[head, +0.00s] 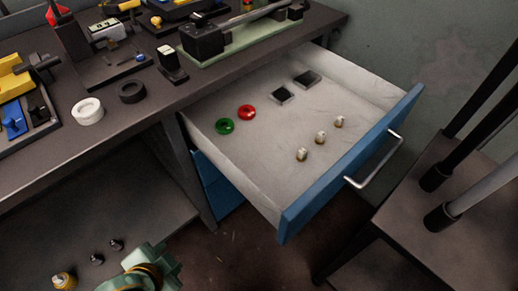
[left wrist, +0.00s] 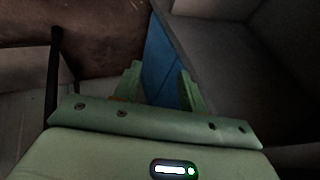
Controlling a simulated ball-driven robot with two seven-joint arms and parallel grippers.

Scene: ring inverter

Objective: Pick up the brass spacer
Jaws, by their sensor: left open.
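No part is plainly the brass spacer. Three small pale cylinders with brownish lower edges stand in a row in the open drawer: a near one (head: 302,154), a middle one (head: 320,137) and a far one (head: 339,121). A brass-yellow round piece (head: 64,281) sits low at the lower left, beside two small dark metallic pieces (head: 97,259) (head: 116,245). My left gripper (left wrist: 160,88) is open and empty in the left wrist view, with blue drawer fronts beyond its fingers. A pale green part of my left arm shows at the head view's bottom edge. My right gripper is out of view.
The drawer (head: 285,215) is pulled out below the bench (head: 135,112) and also holds a green ring (head: 225,126), a red ring (head: 246,112) and two dark square pieces. White (head: 88,111) and black (head: 132,92) rings lie on the bench.

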